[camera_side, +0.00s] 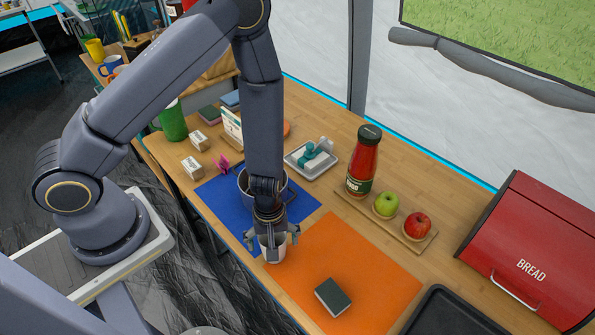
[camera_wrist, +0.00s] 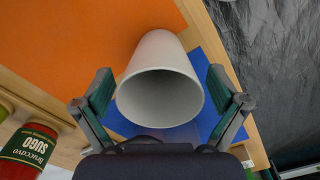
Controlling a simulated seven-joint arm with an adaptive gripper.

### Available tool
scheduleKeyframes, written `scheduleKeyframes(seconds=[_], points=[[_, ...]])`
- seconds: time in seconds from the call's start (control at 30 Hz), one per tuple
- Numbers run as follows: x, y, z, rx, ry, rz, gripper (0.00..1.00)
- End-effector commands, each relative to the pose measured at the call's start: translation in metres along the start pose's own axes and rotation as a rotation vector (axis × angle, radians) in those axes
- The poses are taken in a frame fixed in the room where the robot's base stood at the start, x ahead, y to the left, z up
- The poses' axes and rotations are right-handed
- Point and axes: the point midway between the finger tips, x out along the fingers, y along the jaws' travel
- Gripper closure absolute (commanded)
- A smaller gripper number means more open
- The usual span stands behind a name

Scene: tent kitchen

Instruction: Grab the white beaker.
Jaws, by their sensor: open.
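The white beaker (camera_side: 273,251) stands upright between the blue and orange mats, near the table's front edge. In the wrist view the beaker (camera_wrist: 162,62) shows its open mouth, close in front of my gripper. My gripper (camera_side: 271,238) points down over the beaker. In the wrist view my gripper (camera_wrist: 161,92) is open, with one finger on each side of the beaker. A gap shows between each finger and the beaker's wall there. My gripper hides the beaker's upper part in the side view.
An orange mat (camera_side: 375,262) holds a dark-topped sponge (camera_side: 333,297). A pot (camera_side: 249,187) stands on the blue mat (camera_side: 219,203) behind my gripper. A sauce bottle (camera_side: 363,160), a green apple (camera_side: 386,204) and a red apple (camera_side: 417,225) sit on a board. A red bread box (camera_side: 530,255) is at right.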

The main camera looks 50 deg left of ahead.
Motion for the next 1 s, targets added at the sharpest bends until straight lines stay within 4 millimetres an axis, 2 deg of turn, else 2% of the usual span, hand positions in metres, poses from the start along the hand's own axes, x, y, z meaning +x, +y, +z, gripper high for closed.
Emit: scheduleKeyframes(seconds=[0.27,0.83,1.0], points=[[0.0030,0.0002,0.0005,0.001,-0.001,0.001,0.03],[0.0028,0.0001,0.0004,0.001,-0.001,0.000,0.62],[0.0028,0.0001,0.0004,0.001,-0.001,0.001,0.63]])
